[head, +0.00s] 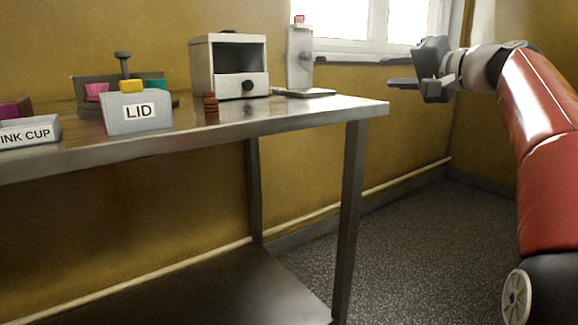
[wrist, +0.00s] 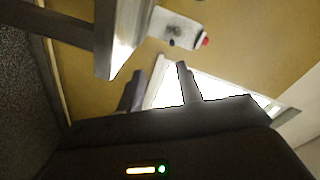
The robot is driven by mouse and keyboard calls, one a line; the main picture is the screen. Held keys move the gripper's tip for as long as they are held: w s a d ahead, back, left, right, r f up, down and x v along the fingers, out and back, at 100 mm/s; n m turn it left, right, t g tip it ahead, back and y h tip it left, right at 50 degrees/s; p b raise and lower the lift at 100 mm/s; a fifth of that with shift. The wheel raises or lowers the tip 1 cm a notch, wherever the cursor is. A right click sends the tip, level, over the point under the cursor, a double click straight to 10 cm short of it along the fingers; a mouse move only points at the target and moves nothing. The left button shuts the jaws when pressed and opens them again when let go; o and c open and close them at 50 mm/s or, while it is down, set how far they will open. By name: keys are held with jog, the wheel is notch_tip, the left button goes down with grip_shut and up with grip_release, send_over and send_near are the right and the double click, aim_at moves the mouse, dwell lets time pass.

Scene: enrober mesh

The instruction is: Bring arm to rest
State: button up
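My gripper (head: 388,72) is at the upper right of the head view, held out level to the left. It is beyond the right end of the table and a little above the height of its top. Its two fingers are apart with nothing between them, so it is open and empty. The fingers also show in the wrist view (wrist: 160,70), with a gap between them and the bright window behind. My red arm runs down the right side of the head view.
The steel table (head: 230,122) holds a LID bin (head: 122,120), an INK CUP bin (head: 42,141), a brown stack (head: 210,106), an open-fronted box machine (head: 241,88) and a grey upright stand (head: 299,70). The window (head: 400,22) is behind. Floor (head: 430,240) right of the table is clear.

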jog(key=s+a+f+n+g+h, duration=0.1)
jog(key=s+a+f+g+h, duration=0.25)
jog(key=s+f, duration=0.5)
jog(key=s+a+f+g+h, duration=0.2)
jog(key=s+a+f, duration=0.35)
jog(key=f, duration=0.55)
jog(key=s+d+f+n+g+h, duration=0.3)
jog(key=s+f+n+h, duration=0.1)
jog(key=s+f, duration=1.6)
notch_tip(320, 180, up, 12)
jog(key=w+p, duration=0.1)
jog(key=p, duration=1.1)
jog(key=shift+w, duration=0.15)
